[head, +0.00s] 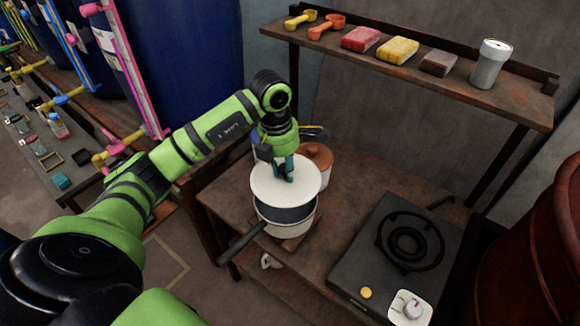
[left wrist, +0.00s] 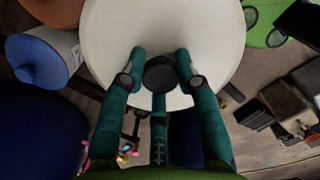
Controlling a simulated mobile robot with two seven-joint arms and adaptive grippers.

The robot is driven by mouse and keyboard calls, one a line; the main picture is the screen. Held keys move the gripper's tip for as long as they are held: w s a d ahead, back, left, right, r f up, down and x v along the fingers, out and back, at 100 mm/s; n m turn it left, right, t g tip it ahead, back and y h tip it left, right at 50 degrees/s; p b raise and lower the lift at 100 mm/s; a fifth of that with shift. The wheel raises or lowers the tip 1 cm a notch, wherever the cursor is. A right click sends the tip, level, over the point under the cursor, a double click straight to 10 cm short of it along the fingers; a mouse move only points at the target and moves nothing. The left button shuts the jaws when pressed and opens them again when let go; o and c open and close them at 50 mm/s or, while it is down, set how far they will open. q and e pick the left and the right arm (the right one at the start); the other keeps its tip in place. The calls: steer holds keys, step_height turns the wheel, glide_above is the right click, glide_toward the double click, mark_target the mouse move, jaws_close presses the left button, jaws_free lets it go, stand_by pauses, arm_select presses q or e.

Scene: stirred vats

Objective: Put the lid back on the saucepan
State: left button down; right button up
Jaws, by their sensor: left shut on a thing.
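The white round lid (head: 270,186) is held above the saucepan (head: 288,217) in the head view. It covers the back part of the pan's opening, and the dark inside shows at the front. The saucepan is white with a dark handle (head: 242,243) pointing to the front left. My left gripper (head: 288,172) is shut on the lid's dark knob. In the left wrist view, the teal fingers (left wrist: 159,72) stand around the knob, and the pale lid (left wrist: 165,25) fills the top middle. Whether the lid touches the rim is hard to tell. My right gripper is not in view.
A lidded pot with a brown top (head: 317,154) stands just behind the saucepan. A black stove (head: 400,250) with a ring burner is at the right of the brown table. A shelf (head: 345,50) above carries scoops, coloured blocks and a shaker (head: 490,64).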

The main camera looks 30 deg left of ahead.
mark_target(283, 178)
arm_select(q)
steer(key=shift+s+f+b, duration=0.15)
steer(key=shift+f+b, duration=0.25)
steer(key=shift+b, duration=0.05)
steer(key=shift+f, duration=0.35)
step_height(283, 178, down, 4)
steer(key=b, duration=0.3)
steer(key=shift+f+b, duration=0.3)
steer(key=shift+b, duration=0.1)
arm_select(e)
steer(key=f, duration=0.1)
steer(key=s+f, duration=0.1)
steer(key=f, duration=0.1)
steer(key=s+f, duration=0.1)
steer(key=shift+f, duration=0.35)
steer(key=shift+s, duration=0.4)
arm_select(q)
steer(key=shift+f+b, duration=0.15)
steer(key=shift+b, duration=0.2)
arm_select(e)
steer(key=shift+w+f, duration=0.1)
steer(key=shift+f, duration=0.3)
